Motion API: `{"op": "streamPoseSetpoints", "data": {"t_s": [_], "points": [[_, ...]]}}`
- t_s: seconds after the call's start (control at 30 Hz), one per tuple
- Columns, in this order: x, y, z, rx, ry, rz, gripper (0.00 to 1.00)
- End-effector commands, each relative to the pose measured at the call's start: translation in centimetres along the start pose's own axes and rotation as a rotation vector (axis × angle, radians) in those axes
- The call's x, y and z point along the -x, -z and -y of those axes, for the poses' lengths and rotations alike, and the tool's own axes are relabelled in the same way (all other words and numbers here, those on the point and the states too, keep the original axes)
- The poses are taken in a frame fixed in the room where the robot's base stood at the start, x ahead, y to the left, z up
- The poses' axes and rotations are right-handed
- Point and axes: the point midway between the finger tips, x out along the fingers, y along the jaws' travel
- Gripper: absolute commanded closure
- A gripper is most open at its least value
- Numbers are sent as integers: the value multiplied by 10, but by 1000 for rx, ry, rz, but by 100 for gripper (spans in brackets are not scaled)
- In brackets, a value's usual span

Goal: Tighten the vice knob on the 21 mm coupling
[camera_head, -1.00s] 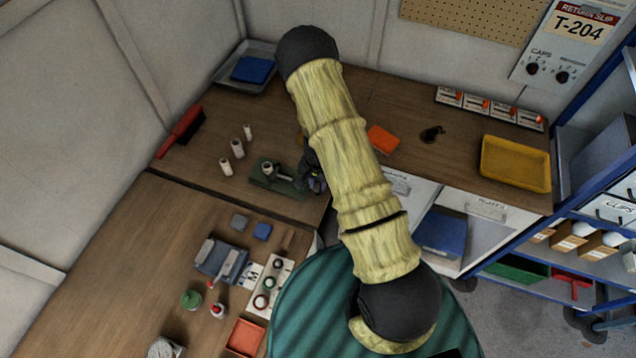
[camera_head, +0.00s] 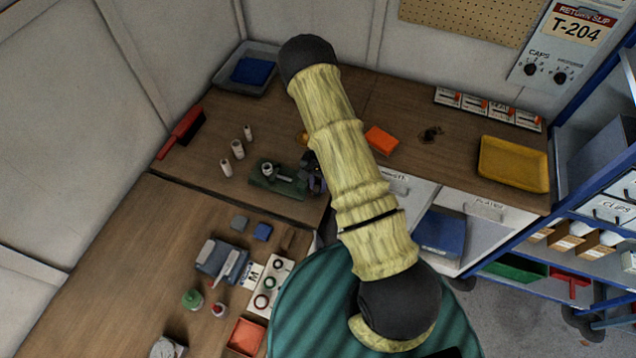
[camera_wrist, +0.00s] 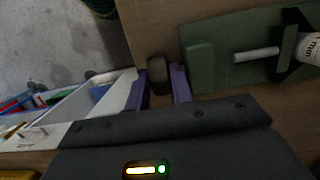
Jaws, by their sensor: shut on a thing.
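The green vice (camera_head: 280,178) lies on the wooden bench, and its body also shows in the wrist view (camera_wrist: 232,35). A white coupling (camera_wrist: 309,47) with partly legible "mm" print sits at the dark jaw of the vice, at the right edge of the wrist view. A light rod (camera_wrist: 256,54) runs from the vice body to that jaw. My gripper (camera_wrist: 160,82) is shut on the dark knob (camera_wrist: 158,70) at the vice's end, with a purple finger on each side. In the head view my gripper (camera_head: 312,175) is partly hidden by my arm.
A red brush (camera_head: 183,130) lies by the wall. An orange block (camera_head: 381,140) and a yellow tray (camera_head: 514,163) are on the bench to the right. Open drawers (camera_wrist: 70,112) lie left of the gripper in the wrist view.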

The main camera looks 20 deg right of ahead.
Motion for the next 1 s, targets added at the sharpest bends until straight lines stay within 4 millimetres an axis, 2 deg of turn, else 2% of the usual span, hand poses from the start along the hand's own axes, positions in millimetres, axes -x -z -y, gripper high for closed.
{"op": "streamPoseSetpoints", "data": {"t_s": [0.07,0.1,0.13,0.57,0.77,1.0], "points": [[1,1,1,1,2,-2,100],[1,1,1,1,2,-3,71],[1,1,1,1,2,-3,68],[6,1,1,1,2,-4,68],[27,1,1,2,3,-5,68],[65,2,1,2,3,-7,68]]}}
